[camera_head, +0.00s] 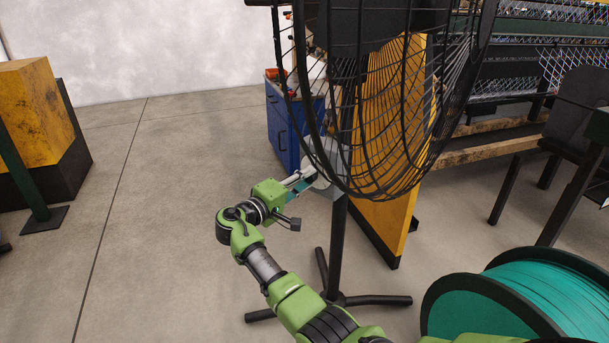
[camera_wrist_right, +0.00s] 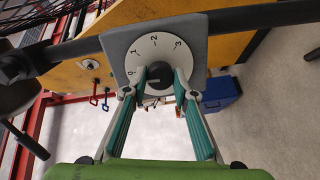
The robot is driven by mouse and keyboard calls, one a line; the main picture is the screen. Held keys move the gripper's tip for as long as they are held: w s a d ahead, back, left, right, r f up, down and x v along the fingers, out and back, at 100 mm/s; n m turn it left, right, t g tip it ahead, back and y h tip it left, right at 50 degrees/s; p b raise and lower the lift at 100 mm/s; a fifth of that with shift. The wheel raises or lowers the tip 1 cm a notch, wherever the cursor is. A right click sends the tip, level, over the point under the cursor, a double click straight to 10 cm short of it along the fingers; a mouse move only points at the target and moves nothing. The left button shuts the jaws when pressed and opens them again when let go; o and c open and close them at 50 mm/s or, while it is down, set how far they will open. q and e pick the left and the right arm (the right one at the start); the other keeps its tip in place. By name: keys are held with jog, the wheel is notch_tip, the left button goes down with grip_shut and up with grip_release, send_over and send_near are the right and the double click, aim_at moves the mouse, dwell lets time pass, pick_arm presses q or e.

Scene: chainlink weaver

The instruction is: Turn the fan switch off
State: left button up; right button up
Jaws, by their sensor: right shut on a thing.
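The fan (camera_head: 338,245) has a black wire cage and stands on a dark pole with splayed feet. Its switch is a grey box with a round white dial (camera_wrist_right: 140,50) marked 0, 1, 2 and 3, and a dark knob (camera_wrist_right: 160,77) in the middle. My right gripper (camera_wrist_right: 160,76) has its teal fingers shut on the knob, one on each side. In the head view the right gripper (camera_head: 312,174) reaches the switch box, partly hidden behind the cage. I cannot tell which number the knob points to. My left gripper is not in view.
A large teal spool (camera_head: 555,285) stands at the lower right. A yellow panel (camera_head: 385,220) and a blue cabinet (camera_head: 283,130) are behind the fan. A yellow block (camera_head: 35,105) is at the left. The floor between them is clear.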

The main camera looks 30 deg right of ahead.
jog(key=shift+r+n+p, duration=0.1)
jog(key=shift+n+p, duration=0.2)
jog(key=shift+n, duration=0.2)
jog(key=o, duration=1.1)
jog(key=v, duration=1.2)
jog(key=shift+w, duration=0.1)
